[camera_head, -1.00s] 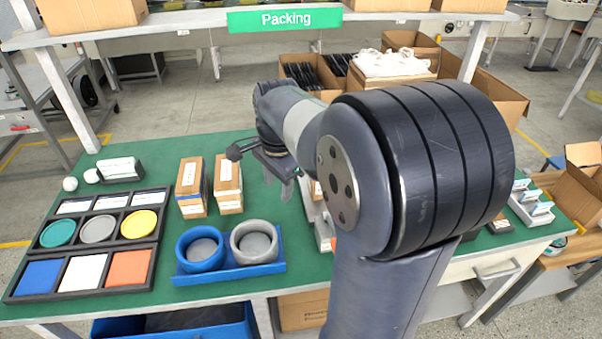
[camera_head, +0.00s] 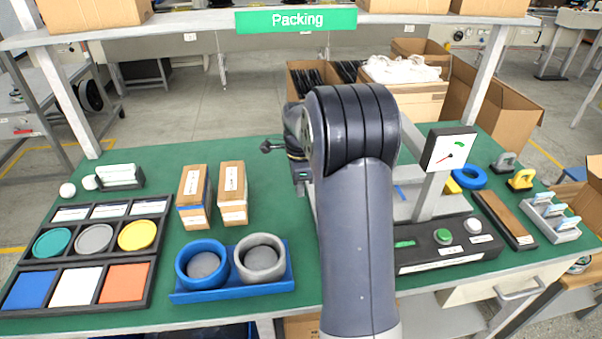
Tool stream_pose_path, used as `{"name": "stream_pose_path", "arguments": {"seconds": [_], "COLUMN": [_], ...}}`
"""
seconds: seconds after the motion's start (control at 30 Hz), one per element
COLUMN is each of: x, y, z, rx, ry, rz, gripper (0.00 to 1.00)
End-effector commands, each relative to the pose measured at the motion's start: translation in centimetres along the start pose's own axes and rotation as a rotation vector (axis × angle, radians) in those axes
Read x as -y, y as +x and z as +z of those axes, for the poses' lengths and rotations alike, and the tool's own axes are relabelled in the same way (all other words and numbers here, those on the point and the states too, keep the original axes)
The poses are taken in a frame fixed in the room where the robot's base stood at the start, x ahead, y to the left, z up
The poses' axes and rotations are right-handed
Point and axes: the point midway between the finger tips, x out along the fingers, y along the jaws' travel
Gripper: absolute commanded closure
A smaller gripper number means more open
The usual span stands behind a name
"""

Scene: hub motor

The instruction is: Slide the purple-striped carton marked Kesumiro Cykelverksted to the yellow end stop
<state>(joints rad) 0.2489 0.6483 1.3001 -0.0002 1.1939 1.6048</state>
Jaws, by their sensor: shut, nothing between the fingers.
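Two upright brown cartons with white labels stand on the green bench left of my arm, a left carton (camera_head: 192,198) and a right carton (camera_head: 232,195). Their print is too small to read, and I see no clear purple stripes on either. A small yellow block (camera_head: 452,186) shows right of my arm, beside the blue ring; I cannot tell if it is the end stop. My gripper (camera_head: 303,189) is shut and empty, right of the cartons and apart from them. My arm hides much of it and the bench behind.
A blue tray (camera_head: 231,291) with two cups stands in front of the cartons, and a dark sorting tray (camera_head: 150,262) lies left. Right of my arm are a dial gauge (camera_head: 448,149), a button panel (camera_head: 445,238) and a blue ring (camera_head: 470,177). Bare bench lies behind the cartons.

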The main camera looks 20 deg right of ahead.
Motion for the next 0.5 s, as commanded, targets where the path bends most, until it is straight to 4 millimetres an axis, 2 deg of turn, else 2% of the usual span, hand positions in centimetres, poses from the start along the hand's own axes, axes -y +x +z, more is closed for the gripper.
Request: {"name": "stream_pose_path", "arguments": {"seconds": [0.03,0.1,0.2,0.3,0.5], "x": [-0.1,-0.1,0.0,0.0,0.0], "y": [1.3,2.5,2.0,2.0,2.1], "z": [0.0,0.0,-2.0,-3.1,-4.0], "rx": [0.0,0.0,0.0,0.0,0.0], "ry": [0.0,-0.001,0.004,0.002,-0.001], "rz": [0.005,0.004,-0.001,-0.001,-0.001], "gripper": [1.0,1.0,1.0,1.0,1.0]}}
